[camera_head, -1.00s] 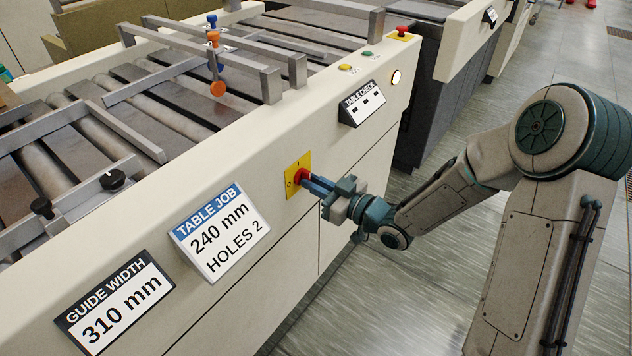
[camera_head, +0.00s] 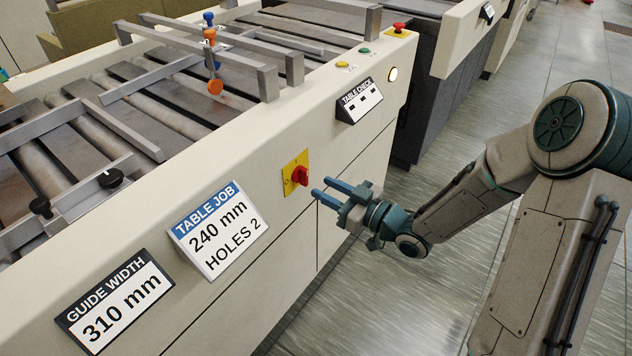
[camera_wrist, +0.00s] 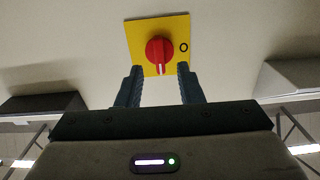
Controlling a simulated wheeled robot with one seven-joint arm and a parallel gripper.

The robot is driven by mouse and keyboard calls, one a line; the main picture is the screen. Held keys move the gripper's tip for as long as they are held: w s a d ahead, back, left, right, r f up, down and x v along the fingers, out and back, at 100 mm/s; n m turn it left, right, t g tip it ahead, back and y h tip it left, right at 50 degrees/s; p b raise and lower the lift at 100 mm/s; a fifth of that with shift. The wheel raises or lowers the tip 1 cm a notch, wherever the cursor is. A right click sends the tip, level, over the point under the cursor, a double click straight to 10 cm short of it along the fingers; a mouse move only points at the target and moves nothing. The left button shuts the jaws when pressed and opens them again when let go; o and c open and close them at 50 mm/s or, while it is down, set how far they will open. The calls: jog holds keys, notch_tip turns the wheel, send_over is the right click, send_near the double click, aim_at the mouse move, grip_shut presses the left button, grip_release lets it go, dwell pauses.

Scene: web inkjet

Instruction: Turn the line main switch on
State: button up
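The main switch is a red rotary knob (camera_head: 300,176) on a yellow plate (camera_head: 289,186) on the cream side panel of the machine. In the wrist view the knob (camera_wrist: 157,50) shows a white line at its lower edge, and an "O" is printed on the plate to its right. My gripper (camera_head: 322,187) is just to the right of the knob in the head view, apart from it. Its two blue fingers are spread with nothing between them. In the wrist view the fingertips (camera_wrist: 160,72) point at the plate, on either side below the knob.
Signs reading "TABLE JOB" (camera_head: 218,232), "GUIDE WIDTH" (camera_head: 115,303) and "TABLE CHECK" (camera_head: 360,101) stick out from the panel. A lit round lamp (camera_head: 393,74), small buttons and a red knob (camera_head: 399,27) are farther along. Open floor lies right of the panel.

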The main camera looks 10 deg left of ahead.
jog(key=v, duration=0.9)
jog(key=shift+p, duration=0.4)
jog(key=shift+s+d, duration=0.15)
jog(key=w+d+r+m+t+h+p, duration=0.1)
jog(key=w+d+r+m+h+p, duration=0.15)
jog(key=d+r+h+p, duration=0.4)
jog(key=w+d+r+m+t+h+p, duration=0.15)
jog(key=d+r+m+h+p, duration=0.25)
jog(key=d+h, duration=0.45)
jog(key=s+d+r+m+g+h+p, duration=0.1)
jog(key=s+r+m+g+p, duration=0.5)
jog(key=s+r, duration=0.9)
jog(key=shift+s+d+r+m+h+p, duration=0.3)
jog(key=shift+s+m+p, duration=0.25)
jog(key=shift+s+p, duration=0.55)
